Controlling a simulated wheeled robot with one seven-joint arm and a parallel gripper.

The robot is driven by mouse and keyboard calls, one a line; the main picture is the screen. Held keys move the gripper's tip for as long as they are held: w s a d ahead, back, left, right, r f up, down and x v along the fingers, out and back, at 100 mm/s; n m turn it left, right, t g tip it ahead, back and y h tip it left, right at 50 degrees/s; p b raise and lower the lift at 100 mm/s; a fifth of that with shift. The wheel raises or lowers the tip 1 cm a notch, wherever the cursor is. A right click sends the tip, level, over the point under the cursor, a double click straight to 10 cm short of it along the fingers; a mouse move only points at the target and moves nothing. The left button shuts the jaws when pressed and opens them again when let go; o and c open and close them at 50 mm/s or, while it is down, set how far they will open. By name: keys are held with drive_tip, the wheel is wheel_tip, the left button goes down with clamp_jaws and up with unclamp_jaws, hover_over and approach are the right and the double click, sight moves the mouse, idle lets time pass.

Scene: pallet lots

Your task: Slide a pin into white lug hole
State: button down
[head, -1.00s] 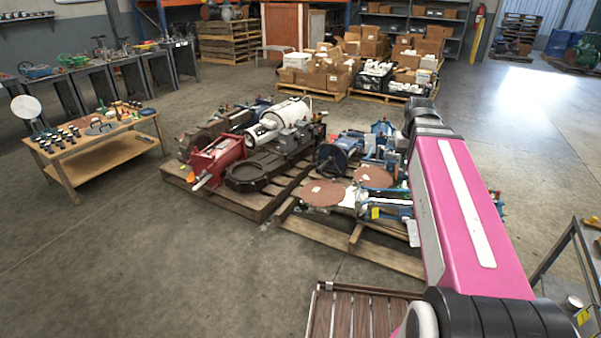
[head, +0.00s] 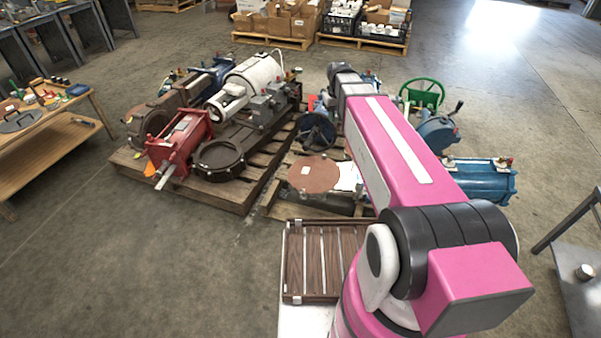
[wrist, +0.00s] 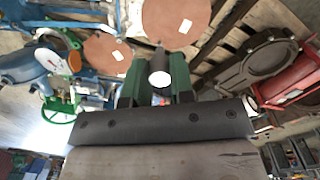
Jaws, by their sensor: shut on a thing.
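My gripper (wrist: 156,84) shows in the wrist view with two dark green fingers. They are shut on a short pin (wrist: 159,74) with a pale round end and a dark body, seen nearly end-on. In the head view the gripper and pin are hidden behind my pink arm, which reaches over the right pallet. A white tank-like machine (head: 254,80) lies on the left pallet, left of my arm. I cannot make out a white lug or its hole in either view.
The left pallet (head: 200,188) carries a red machine (head: 180,140) and a dark round flange (head: 218,157). A brown disc (head: 313,175) lies on the right pallet; two brown discs show in the wrist view. Blue machines stand right of my arm. The floor (head: 120,270) at lower left is clear.

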drive_tip(key=w+a+f+n, duration=0.1)
drive_tip(key=w+a+f, duration=0.15)
drive_tip(key=f, duration=0.55)
drive_tip(key=w+a+f+n, duration=0.2)
drive_tip(key=a+f, duration=0.2)
drive_tip(key=f, duration=0.4)
drive_tip(key=n, duration=0.3)
approach(303, 186)
drive_tip(key=shift+s+a+r, duration=0.15)
drive_tip(key=shift+s+r, duration=0.35)
drive_tip(key=shift+s, duration=0.1)
drive_tip(key=shift+s+a+r, duration=0.15)
drive_tip(key=shift+s+r, duration=0.35)
drive_tip(key=shift+s, duration=0.15)
drive_tip(key=shift+f, duration=0.1)
drive_tip(key=shift+d+f, duration=0.15)
drive_tip(key=shift+f, duration=1.25)
drive_tip(key=shift+d+f, duration=0.1)
drive_tip(key=shift+f, duration=1.3)
drive_tip(key=shift+d+f, duration=0.1)
drive_tip(key=shift+f, duration=1.65)
drive_tip(key=c, duration=0.9)
unclamp_jaws()
wheel_tip(303, 186, up, 11)
drive_tip(key=shift+a, duration=0.35)
drive_tip(key=shift+f, duration=0.1)
